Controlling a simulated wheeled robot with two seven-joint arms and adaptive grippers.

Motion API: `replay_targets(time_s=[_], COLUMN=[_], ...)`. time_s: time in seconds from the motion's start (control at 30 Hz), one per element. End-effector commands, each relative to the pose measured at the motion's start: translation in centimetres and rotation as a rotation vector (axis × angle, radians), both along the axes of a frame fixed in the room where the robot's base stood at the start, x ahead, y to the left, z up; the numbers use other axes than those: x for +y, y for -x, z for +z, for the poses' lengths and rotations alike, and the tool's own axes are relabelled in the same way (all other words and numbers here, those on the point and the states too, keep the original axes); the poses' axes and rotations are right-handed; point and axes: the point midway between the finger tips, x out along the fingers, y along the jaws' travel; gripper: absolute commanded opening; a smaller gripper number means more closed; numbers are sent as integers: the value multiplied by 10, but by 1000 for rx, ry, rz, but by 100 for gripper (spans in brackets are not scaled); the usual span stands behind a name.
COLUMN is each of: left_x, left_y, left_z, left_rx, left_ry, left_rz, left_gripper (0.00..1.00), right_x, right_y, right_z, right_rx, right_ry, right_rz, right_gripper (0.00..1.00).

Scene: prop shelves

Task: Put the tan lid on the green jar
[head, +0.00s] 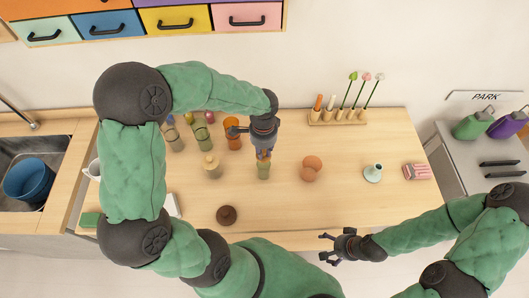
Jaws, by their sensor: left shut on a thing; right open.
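The green jar (263,173) stands upright near the middle of the wooden table. My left gripper (264,154) is directly above it, pointing down, shut on a small tan piece at the jar's mouth, which looks like the tan lid (264,160). The fingers hide much of the lid, and I cannot tell whether it rests on the rim or is held just above it. My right gripper (337,246) is open and empty, in front of the table's front edge.
A pale jar (212,170) stands left of the green jar, and a terracotta jar (309,174) right of it. A dark brown lid (227,215) lies in front. Cups (202,137) and a flower rack (338,117) stand behind. A small pale vase (373,173) is further right.

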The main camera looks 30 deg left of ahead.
Motion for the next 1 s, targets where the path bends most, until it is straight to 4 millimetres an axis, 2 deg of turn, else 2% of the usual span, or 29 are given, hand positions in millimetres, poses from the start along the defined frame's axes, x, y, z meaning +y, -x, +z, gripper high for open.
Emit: replay_targets(time_s=[0.27, 0.7, 1.0], left_x=[0, 0, 0], left_y=[0, 0, 0], left_z=[-9, -36, -40], left_rx=[0, 0, 0], left_ry=[0, 0, 0], left_rz=[0, 0, 0], left_gripper=[0, 0, 0], right_x=[0, 0, 0], right_y=[0, 0, 0], right_z=[-8, -29, -32], right_rx=[0, 0, 0], right_ry=[0, 0, 0], right_rz=[0, 0, 0], right_gripper=[87, 87, 87])
